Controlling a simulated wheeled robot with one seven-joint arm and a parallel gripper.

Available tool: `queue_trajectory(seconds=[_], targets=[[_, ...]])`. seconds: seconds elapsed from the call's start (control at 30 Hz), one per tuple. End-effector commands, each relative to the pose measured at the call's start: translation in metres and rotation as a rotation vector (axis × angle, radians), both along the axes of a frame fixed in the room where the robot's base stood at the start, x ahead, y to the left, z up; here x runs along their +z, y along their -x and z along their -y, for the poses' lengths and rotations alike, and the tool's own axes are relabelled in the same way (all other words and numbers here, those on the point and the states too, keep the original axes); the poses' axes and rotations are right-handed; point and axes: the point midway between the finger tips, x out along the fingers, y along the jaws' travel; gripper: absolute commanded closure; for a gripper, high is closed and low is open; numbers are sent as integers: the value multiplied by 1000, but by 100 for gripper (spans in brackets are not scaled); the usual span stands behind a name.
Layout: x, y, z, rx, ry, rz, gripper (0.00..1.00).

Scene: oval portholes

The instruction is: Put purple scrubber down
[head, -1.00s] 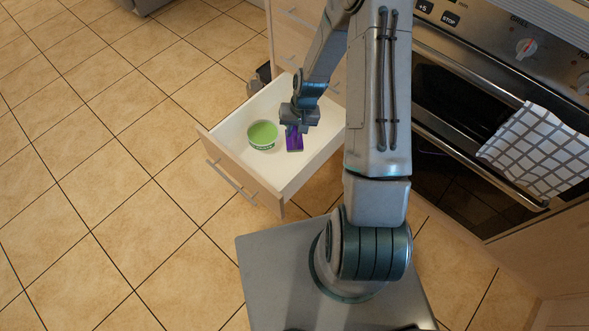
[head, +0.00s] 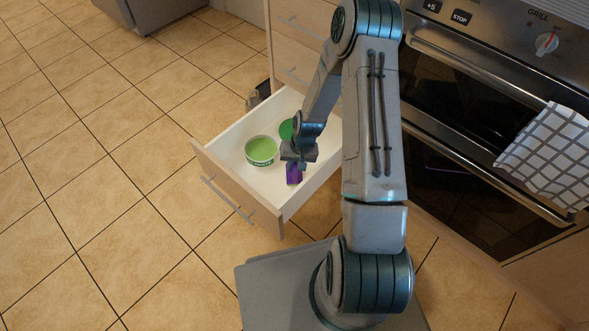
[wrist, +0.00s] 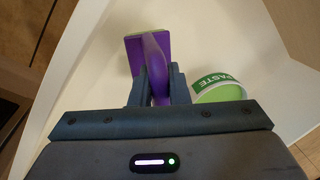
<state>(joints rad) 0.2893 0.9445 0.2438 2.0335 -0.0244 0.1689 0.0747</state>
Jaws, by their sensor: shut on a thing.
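The purple scrubber (head: 294,173) is over the open white drawer in the head view. In the wrist view the scrubber (wrist: 148,52) has a broad flat head and a narrow handle. My gripper (head: 299,157) points down into the drawer, and in the wrist view my gripper (wrist: 157,84) is shut on the scrubber's handle. I cannot tell whether the scrubber touches the drawer floor. The drawer (head: 272,194) is pulled out, with a pale floor and a wooden front.
A green tub (head: 261,151) stands in the drawer left of the scrubber; a labelled green tub (wrist: 218,88) shows beside the gripper in the wrist view. Another green round thing (head: 287,129) is partly hidden behind my gripper. The oven (head: 465,120) with a checked towel (head: 548,155) is at right.

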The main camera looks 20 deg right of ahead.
Motion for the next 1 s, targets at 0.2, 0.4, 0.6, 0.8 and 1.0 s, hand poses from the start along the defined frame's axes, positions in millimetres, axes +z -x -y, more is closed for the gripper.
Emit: queue_trajectory(seconds=[0.2, 0.4, 0.6, 0.8, 1.0], targets=[[-9, -1, 0, 1, 0, 2, 100], [-13, 0, 0, 0, 0, 1, 100], [-13, 0, 0, 0, 0, 1, 63], [-12, 0, 0, 0, 0, 1, 63], [11, 0, 3, -1, 0, 2, 63]])
